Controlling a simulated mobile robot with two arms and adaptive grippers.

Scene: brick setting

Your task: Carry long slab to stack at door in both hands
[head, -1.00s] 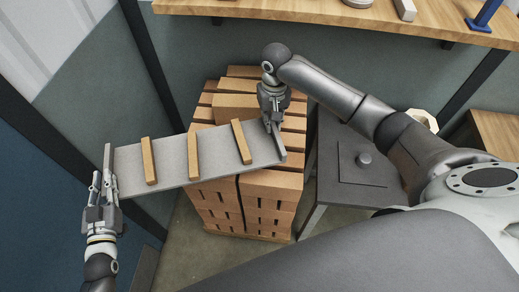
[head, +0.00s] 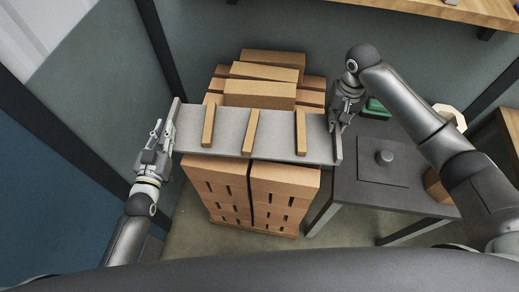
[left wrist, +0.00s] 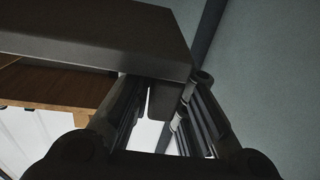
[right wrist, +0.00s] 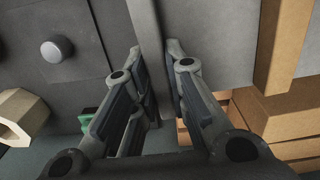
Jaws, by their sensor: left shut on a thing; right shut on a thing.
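The long grey slab (head: 230,143) with several wooden strips across it spans between my two grippers, over the brick stack. My left gripper (head: 164,138) is shut on the slab's left end; in the left wrist view the slab's dark edge (left wrist: 90,35) lies by the fingers. My right gripper (head: 338,112) is shut on the slab's right end; in the right wrist view the fingers (right wrist: 158,85) close on its raised end lip. The stack of orange bricks (head: 270,195) stands below and behind the slab. Whether slab and bricks touch cannot be told.
A dark metal table (head: 400,195) with a round knob (head: 384,156) stands right of the stack. A green object (head: 376,107) lies near its back. A wooden shelf (head: 420,14) runs along the wall above. A dark post (head: 160,50) stands at left.

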